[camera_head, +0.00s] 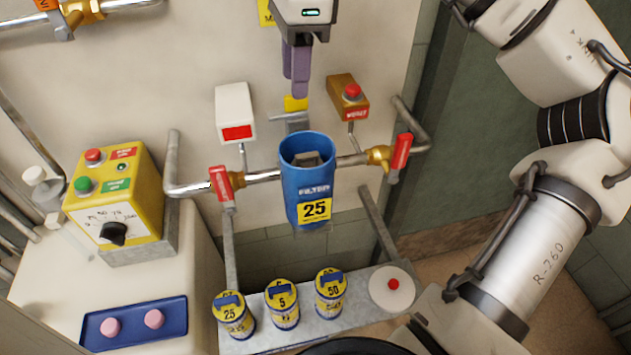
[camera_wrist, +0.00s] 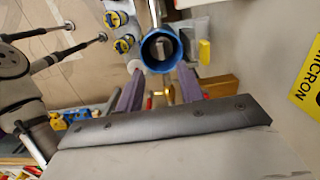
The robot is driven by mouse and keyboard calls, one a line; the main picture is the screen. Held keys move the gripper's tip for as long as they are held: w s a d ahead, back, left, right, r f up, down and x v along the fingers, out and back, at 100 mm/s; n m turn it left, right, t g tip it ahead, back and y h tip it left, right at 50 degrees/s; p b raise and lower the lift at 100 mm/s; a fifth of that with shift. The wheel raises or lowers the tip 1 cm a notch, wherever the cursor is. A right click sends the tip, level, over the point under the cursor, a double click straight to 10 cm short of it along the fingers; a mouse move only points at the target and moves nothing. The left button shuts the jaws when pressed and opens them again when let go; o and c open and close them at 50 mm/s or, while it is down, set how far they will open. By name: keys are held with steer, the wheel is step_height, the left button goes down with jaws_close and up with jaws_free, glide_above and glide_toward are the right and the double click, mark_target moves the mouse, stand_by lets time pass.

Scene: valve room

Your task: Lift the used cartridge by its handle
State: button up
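The blue filter housing (camera_head: 292,190), labelled FILTER 25, is open at the top. It also shows below my fingers in the wrist view (camera_wrist: 147,57). Inside it a dark grey handle-like piece of the used cartridge (camera_head: 307,160) shows; the rest of the cartridge is hidden by the housing wall. My gripper (camera_head: 299,90) points down above the housing, clear of it. In the wrist view its two purple fingers (camera_wrist: 160,73) stand apart with nothing between them, so it is open and empty.
Red-handled valves (camera_head: 221,184) (camera_head: 400,152) flank the housing. A red-button box (camera_head: 348,97) and a white box (camera_head: 235,112) stand behind it. Several yellow cartridges (camera_head: 283,304) stand on the lower shelf (camera_head: 270,337). A yellow control box (camera_head: 118,195) and blue tray (camera_head: 132,328) are left.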

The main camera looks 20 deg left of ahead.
steer(key=w+d, duration=0.1)
steer(key=d, duration=0.1)
glide_above(310, 154)
steer(key=shift+h, duration=0.3)
steer(key=f, duration=0.7)
steer(key=shift+w+d+f, duration=0.1)
steer(key=shift+d+f, duration=0.1)
steer(key=shift+f, duration=0.05)
steer(key=f, duration=0.5)
steer(key=shift+a+f, duration=0.2)
steer(key=shift+f, duration=0.25)
steer(key=shift+f, duration=0.25)
jaws_close()
stand_by(0.8)
